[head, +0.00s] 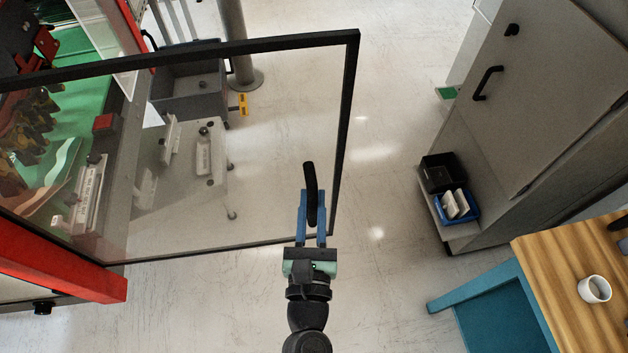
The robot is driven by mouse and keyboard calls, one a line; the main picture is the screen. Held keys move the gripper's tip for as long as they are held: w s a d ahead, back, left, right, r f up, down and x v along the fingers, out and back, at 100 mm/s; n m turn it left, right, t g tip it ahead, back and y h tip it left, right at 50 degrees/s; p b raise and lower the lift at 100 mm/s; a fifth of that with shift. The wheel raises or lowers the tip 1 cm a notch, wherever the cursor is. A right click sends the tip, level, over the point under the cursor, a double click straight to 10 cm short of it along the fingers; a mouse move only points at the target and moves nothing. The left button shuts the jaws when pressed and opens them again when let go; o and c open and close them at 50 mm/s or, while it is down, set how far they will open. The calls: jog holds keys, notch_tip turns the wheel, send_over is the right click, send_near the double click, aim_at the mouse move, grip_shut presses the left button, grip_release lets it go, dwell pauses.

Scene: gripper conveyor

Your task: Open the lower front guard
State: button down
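The front guard (352,90) is a clear panel in a black frame. It stands swung out from the machine at the left, across the floor. Its black bar handle (309,178) is near the frame's free right edge. My gripper (311,208) has its blue fingers on both sides of the handle's lower part and appears shut on it. The fingers hide some of the handle. The machine's green interior (75,60) shows at the left, partly through the panel.
A red machine beam (70,272) lies at lower left. A grey wheeled bin (190,85) and a post (235,45) stand behind the panel. A grey cabinet (545,85) and wooden-topped table (550,270) stand at right. Floor between guard and cabinet is clear.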

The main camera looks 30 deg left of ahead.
jog(key=c, duration=0.8)
grip_release()
jog(key=shift+o, duration=0.2)
jog(key=shift+s+d+f, duration=0.1)
jog(key=shift+s+d, duration=0.1)
jog(key=shift+s, duration=0.25)
jog(key=b+v, duration=0.4)
jog(key=v, duration=0.8)
